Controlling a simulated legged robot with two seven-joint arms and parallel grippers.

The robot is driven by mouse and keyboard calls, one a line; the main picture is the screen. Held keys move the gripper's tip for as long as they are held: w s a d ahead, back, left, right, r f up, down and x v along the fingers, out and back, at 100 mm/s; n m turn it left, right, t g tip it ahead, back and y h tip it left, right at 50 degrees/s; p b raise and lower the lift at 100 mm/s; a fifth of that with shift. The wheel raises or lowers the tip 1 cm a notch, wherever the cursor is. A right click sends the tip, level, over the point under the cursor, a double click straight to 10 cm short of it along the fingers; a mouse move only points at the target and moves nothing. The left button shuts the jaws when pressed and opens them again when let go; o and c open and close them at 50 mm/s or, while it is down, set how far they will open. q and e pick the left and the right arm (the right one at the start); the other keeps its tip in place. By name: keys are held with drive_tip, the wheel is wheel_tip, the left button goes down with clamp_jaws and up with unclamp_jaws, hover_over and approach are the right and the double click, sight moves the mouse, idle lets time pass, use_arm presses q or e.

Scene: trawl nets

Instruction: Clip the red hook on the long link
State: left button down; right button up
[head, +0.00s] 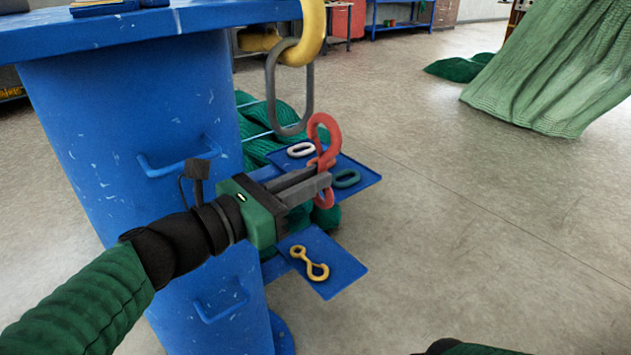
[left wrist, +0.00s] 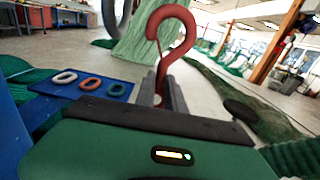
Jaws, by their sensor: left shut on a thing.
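The red hook (head: 325,128) is held upright in my left gripper (head: 325,180), with its curved top above the fingers and its lower eye below them. In the left wrist view the red hook (left wrist: 172,25) rises from between the fingers (left wrist: 165,95). The long grey link (head: 271,95) hangs from a thick yellow ring or hook (head: 313,30) at the bench edge. The hook's top is just right of the link's lower end in the head view. The link (left wrist: 115,15) shows apart from the hook in the left wrist view. My right gripper is not in view.
A blue tray (head: 368,172) below holds a white link (head: 300,150) and a green link (head: 346,178); an orange one (left wrist: 91,84) shows too. The blue pedestal (head: 110,120) stands left.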

use_arm(q)
drive_tip(key=w+a, duration=0.1)
drive_tip(key=w+a+p, duration=0.1)
drive_tip(key=w, duration=0.1)
drive_tip(key=shift+w+a, duration=0.2)
drive_tip(key=shift+a, duration=0.2)
idle(0.4)
idle(0.4)
drive_tip(key=shift+a+r+n+p, duration=0.2)
drive_tip(key=shift+r+n+p, duration=0.15)
drive_tip(key=shift+r+n, duration=0.05)
drive_tip(key=shift+d, duration=0.1)
idle(0.4)
drive_tip(key=shift+w+a+f+m+b, duration=0.2)
drive_tip(key=shift+w+a+m+b, duration=0.25)
drive_tip(key=shift+m+b, duration=0.1)
idle(0.9)
